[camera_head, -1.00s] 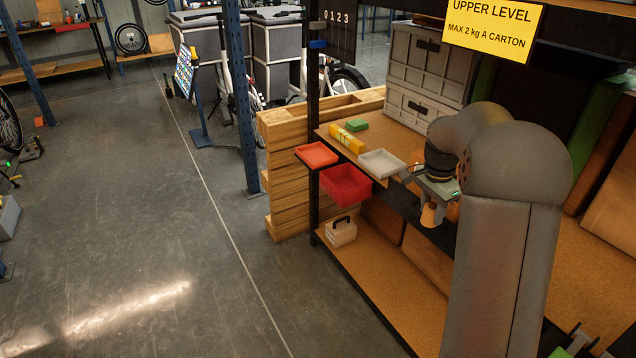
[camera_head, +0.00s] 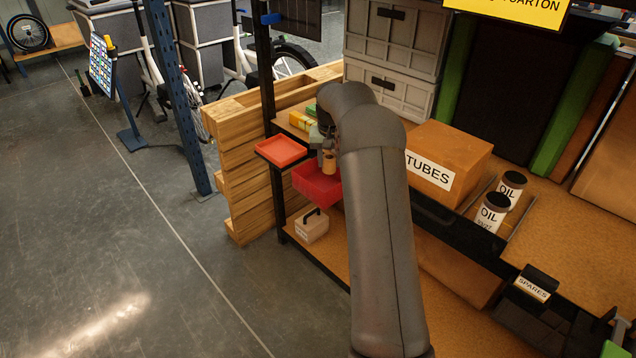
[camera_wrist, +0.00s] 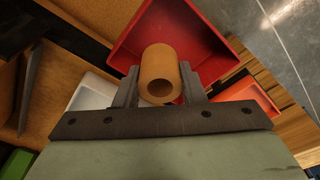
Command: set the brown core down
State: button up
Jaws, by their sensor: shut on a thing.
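The brown core (camera_wrist: 160,62) is a short hollow tube between the fingers of my gripper (camera_wrist: 160,88) in the wrist view. My gripper is shut on it, with the core's open end facing the camera. In the head view the core (camera_head: 329,163) shows small below my wrist, in front of the red bin (camera_head: 312,184). In the wrist view the red bin (camera_wrist: 205,30) lies behind the core. The core appears above the bin; its height over it is hard to tell. My arm hides part of the bin in the head view.
An orange-red tray (camera_head: 281,151) sits left of the bin; a pale tray (camera_wrist: 92,92) shows on its other side in the wrist view. A blue post (camera_head: 178,90) rises at left.

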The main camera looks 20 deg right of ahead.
notch_tip(320, 180, down, 8)
jog(key=shift+s+f, duration=0.1)
jog(key=shift+f, duration=0.1)
jog(key=shift+f, duration=0.15)
jog(key=o, duration=0.7)
